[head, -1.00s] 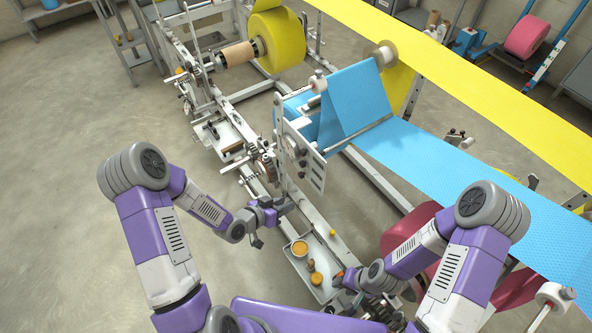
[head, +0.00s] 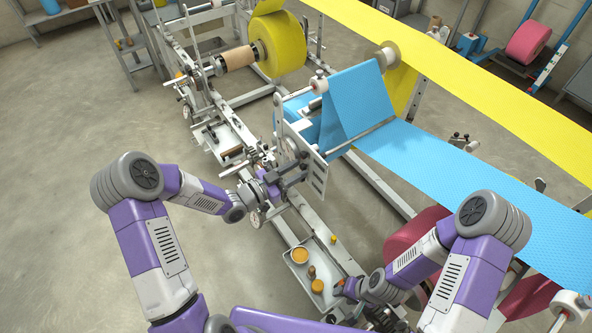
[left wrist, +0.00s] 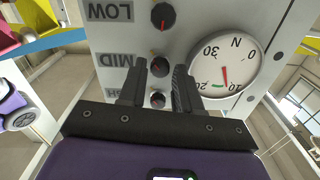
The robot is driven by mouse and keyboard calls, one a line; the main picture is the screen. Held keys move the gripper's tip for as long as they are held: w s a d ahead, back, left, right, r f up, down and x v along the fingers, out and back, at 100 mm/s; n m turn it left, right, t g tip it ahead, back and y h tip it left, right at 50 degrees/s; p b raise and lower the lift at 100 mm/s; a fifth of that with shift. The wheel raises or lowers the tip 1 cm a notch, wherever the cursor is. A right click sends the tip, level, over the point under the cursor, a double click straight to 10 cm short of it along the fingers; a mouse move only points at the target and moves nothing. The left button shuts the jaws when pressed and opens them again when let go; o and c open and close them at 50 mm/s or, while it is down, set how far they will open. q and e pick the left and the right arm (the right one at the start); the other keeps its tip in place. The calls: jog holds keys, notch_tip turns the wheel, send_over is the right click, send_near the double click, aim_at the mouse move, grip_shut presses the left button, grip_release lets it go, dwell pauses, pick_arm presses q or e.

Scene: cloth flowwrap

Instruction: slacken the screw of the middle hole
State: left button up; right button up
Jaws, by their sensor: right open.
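In the left wrist view a pale panel (left wrist: 108,40) shows upside down, with labels LOW, MID and a third partly hidden one. Beside the labels are three dark round screw knobs: the LOW one (left wrist: 163,16), the MID one (left wrist: 158,66) and the third (left wrist: 157,99). My left gripper (left wrist: 160,68) is open; its fingertips lie on either side of the MID knob. Contact cannot be told. In the head view my left gripper (head: 282,180) is at the machine's upright plate (head: 317,175). My right gripper (head: 342,289) is open, low beside the parts tray.
A round dial (left wrist: 225,68) with a red needle and a green mark is beside the knobs. A tray (head: 318,262) holds orange-topped pieces. Blue web (head: 440,165) and a yellow web (head: 450,65) run across the machine. Open floor lies to the left.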

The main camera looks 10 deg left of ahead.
pick_arm(q)
jog(key=shift+w+d, duration=0.15)
grip_shut()
